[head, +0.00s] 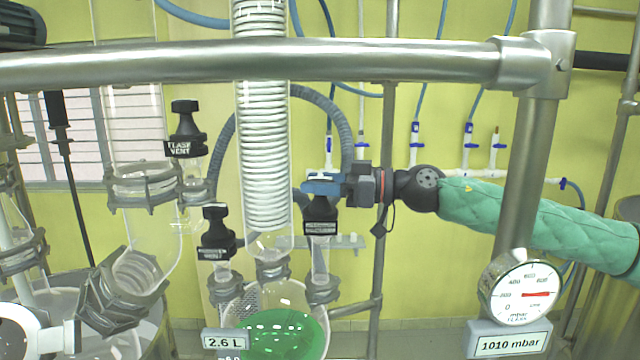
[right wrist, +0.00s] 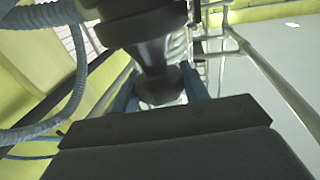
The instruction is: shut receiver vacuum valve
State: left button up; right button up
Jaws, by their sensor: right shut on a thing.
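In the head view, three black-knobbed valves stand on the glassware: the flask vent (head: 184,135) at the upper left, another vent valve (head: 215,237) at lower centre left, and a third valve (head: 321,220) right of the coil, its label too small to read for sure. My right gripper (head: 318,186) reaches in from the right and is shut on the top of this third valve. In the right wrist view, the black valve knob (right wrist: 150,55) sits between the blue fingers (right wrist: 160,95). My left gripper is not in view.
A steel rail (head: 250,66) crosses the top. The glass coil condenser (head: 262,120) stands just left of my right gripper, above the receiver flask with green liquid (head: 290,335). A round gauge (head: 521,290) and a 1010 mbar display (head: 510,343) are at lower right.

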jog(key=shift+r+m+t+h, duration=0.15)
jog(key=shift+m+t, duration=0.25)
jog(key=shift+t, duration=0.2)
jog(key=shift+r+m+t+h, duration=0.15)
jog(key=shift+m+t, duration=0.25)
jog(key=shift+t, duration=0.2)
jog(key=shift+f+m+t+h+b, duration=0.1)
jog(key=shift+m+t+h+b, duration=0.4)
jog(key=shift+m+t, duration=0.5)
jog(key=shift+t, duration=0.6)
